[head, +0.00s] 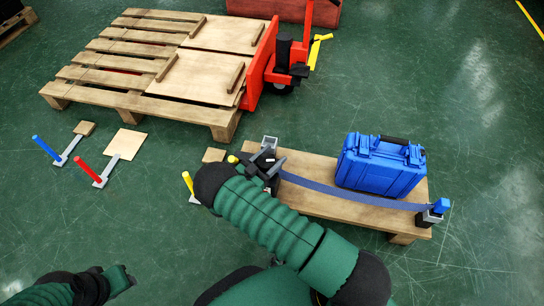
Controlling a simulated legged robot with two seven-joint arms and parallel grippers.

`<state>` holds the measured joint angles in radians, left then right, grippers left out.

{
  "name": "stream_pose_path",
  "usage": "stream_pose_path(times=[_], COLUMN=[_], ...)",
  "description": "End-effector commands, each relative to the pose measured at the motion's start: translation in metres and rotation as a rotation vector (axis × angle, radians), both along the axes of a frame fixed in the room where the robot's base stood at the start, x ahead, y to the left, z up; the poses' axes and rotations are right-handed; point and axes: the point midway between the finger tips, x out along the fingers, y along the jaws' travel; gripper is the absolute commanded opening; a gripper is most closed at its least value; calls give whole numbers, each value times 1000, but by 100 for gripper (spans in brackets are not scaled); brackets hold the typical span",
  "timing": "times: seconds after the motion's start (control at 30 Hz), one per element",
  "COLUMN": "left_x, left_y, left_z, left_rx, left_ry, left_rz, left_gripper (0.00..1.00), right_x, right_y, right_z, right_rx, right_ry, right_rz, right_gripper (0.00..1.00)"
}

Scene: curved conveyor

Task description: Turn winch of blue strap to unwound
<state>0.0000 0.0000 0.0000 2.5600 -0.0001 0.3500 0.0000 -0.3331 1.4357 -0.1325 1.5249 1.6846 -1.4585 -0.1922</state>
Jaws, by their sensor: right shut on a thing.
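The blue strap (345,195) runs low along the near side of a blue case (382,165) on a small wooden pallet (320,203). Its left end meets the grey and black winch (270,143) at the pallet's left end. Its right end reaches a black fitting with a blue top (443,204) at the right corner. My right gripper (266,165) is at the winch and shut on its handle; my arm hides much of the grip. My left gripper (122,280) is low at the left, over the floor and away from the pallet; its jaws are unclear.
A large wooden pallet (130,62) with an orange pallet jack (268,65) stands at the back. Levers with red (87,170), blue (46,147) and yellow (187,182) handles stand on the floor at the left. The floor at the right is clear.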

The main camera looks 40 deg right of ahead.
Motion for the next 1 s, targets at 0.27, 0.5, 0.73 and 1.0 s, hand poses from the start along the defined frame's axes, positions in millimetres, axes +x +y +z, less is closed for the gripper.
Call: stream_pose_path(times=[0.27, 0.5, 0.73, 1.0], left_x=[0, 0, 0, 0], left_y=[0, 0, 0, 0], left_z=[3, 20, 48, 77], left_rx=[0, 0, 0, 0], left_ry=[0, 0, 0, 0], left_rz=[0, 0, 0, 0], left_gripper=[36, 36, 36, 36], right_x=[0, 2, 6, 11], right_y=[2, 3, 5, 10], right_z=[1, 4, 6, 4], right_rx=[-1, 0, 0, 1], right_ry=[3, 6, 9, 10], right_rz=[15, 105, 281, 537], right_gripper=[16, 16, 16, 16])
